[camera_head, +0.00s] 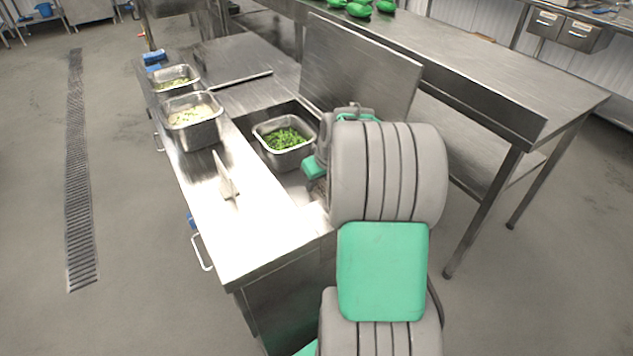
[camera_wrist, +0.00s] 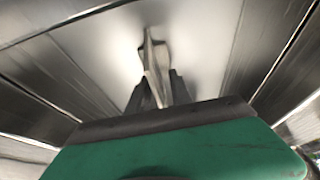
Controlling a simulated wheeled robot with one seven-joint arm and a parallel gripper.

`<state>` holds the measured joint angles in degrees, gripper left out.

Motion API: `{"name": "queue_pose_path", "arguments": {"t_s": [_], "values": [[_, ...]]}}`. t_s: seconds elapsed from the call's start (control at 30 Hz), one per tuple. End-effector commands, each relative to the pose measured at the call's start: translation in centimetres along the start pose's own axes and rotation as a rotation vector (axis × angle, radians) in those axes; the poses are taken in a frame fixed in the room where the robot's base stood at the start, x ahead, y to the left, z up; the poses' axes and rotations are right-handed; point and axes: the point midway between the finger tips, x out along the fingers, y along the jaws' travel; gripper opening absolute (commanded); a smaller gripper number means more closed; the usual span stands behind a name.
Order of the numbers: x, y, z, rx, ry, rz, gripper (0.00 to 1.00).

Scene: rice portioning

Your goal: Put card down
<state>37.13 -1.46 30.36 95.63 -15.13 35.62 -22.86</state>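I cannot clearly make out a card. In the wrist view, a narrow pale grey piece (camera_wrist: 155,62) with a pointed top stands between the two dark fingers of my gripper (camera_wrist: 158,92). I cannot tell whether the fingers hold it or it lies beyond them. In the head view, a light grey, pointed flat object (camera_head: 226,178) is on the steel counter (camera_head: 255,245); I cannot tell if it is the same piece. My arm hides the fingers in the head view, beside the counter's right side.
A steel pan of green pieces (camera_head: 284,142) sits in the counter's recess, close to my arm. Two pans, one with pale food (camera_head: 191,118) and one behind (camera_head: 174,80), stand along the left edge. A steel panel (camera_head: 360,70) rises behind. The counter's front is mostly clear.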

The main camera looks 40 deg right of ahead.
Motion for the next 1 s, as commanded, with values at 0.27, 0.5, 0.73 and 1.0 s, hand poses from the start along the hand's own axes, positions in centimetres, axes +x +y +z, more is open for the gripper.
{"name": "queue_pose_path", "arguments": {"t_s": [0.27,0.5,0.73,1.0], "values": [[-1.0,0.1,-0.2,0.000,0.002,0.001,0.26],[-6.8,0.1,-0.2,0.000,0.004,0.004,0.26],[-11.4,0.1,-0.1,0.001,0.002,0.002,0.26],[-12.3,0.0,-0.1,0.000,-0.001,-0.001,0.26]]}}
